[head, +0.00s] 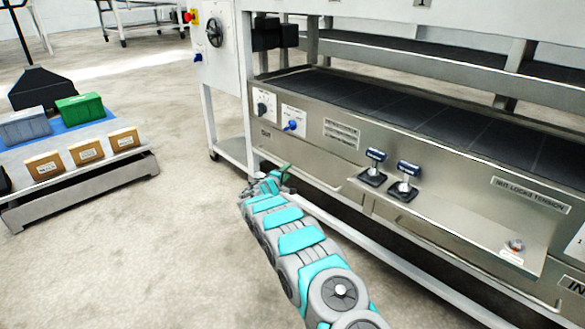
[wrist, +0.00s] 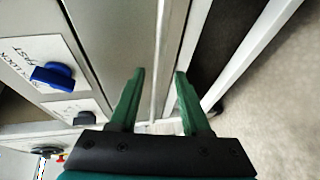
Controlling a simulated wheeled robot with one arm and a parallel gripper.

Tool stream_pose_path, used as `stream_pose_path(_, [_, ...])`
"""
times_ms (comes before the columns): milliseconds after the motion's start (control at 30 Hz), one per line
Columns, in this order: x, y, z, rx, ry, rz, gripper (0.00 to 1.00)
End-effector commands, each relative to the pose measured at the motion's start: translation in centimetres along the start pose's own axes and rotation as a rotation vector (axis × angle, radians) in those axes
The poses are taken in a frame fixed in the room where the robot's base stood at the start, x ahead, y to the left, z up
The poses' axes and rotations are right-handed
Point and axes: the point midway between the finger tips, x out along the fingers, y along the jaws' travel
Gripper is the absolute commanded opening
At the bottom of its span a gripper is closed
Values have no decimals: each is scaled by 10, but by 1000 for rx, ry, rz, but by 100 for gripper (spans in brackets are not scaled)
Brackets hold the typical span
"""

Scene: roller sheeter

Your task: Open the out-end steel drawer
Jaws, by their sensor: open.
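The out-end steel drawer (head: 312,160) is a long, plain steel front low on the left part of the machine, near a small "OUT" label (head: 265,134). It looks closed, flush with the panel. My gripper (head: 286,169) is in front of the drawer's left part, low down. In the wrist view my gripper (wrist: 158,75) is open, with its two green fingers apart and nothing held. A thin pale steel edge (wrist: 157,70) runs between the fingers. I cannot tell whether the fingers touch it.
A blue knob (wrist: 53,76) on a white plate shows left of the fingers in the wrist view. Two black-and-blue levers (head: 373,167) stand on a ledge to the right. A pale lower rail (head: 385,258) runs below. A cart (head: 80,180) with boxes stands left; floor between is clear.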

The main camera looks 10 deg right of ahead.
Motion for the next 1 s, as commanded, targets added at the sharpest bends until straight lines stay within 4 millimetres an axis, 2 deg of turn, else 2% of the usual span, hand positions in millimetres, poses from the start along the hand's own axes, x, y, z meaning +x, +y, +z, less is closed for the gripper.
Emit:
stream_pose_path(300, [29,0,1,2,-4,2,47])
stream_pose_path(500, [40,-1,1,2,-6,-1,47])
stream_pose_path(1000, [51,2,0,2,-1,2,47])
